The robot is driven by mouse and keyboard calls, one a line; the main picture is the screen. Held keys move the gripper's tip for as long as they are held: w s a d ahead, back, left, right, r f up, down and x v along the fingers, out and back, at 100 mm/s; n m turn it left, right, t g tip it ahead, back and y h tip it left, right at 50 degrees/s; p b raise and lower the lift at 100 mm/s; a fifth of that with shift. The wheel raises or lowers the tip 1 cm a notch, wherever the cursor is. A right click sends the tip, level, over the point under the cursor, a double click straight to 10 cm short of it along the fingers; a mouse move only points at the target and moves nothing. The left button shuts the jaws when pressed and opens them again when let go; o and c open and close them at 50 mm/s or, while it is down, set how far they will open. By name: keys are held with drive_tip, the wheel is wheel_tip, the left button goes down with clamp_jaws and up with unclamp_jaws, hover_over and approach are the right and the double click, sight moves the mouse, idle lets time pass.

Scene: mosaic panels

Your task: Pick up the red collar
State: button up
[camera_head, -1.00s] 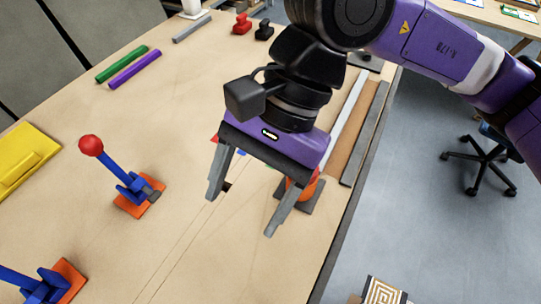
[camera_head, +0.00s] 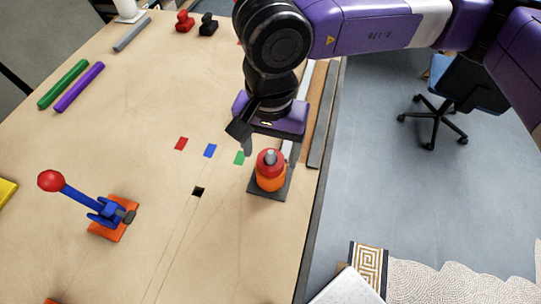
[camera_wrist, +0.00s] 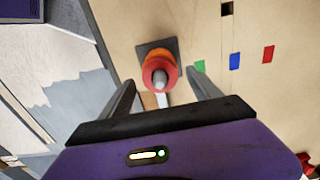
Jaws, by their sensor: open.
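The red collar (camera_head: 270,159) sits around a grey peg, on top of an orange ring (camera_head: 270,181). The stack stands upright on a dark square base (camera_head: 268,195) near the table's right edge. My gripper (camera_head: 267,148) is open and empty, just behind the stack in the head view. In the wrist view, the red collar (camera_wrist: 153,68) appears between the two spread fingers of my gripper (camera_wrist: 163,76). The fingers look apart from it. Their height relative to the collar is hard to tell.
Red (camera_head: 181,143), blue (camera_head: 210,150) and green (camera_head: 240,158) patches lie left of the stack, near a small dark square hole (camera_head: 198,191). A blue lever with a red ball (camera_head: 50,181) stands at left. Green (camera_head: 63,84) and purple (camera_head: 79,88) bars lie farther back.

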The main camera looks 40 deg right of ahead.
drive_tip(key=shift+f, duration=0.85)
drive_tip(key=shift+c, duration=0.2)
clamp_jaws()
drive_tip(key=shift+r, duration=0.15)
wheel_tip(320, 180, up, 27)
drive_tip(key=p, duration=0.1)
idle(0.7)
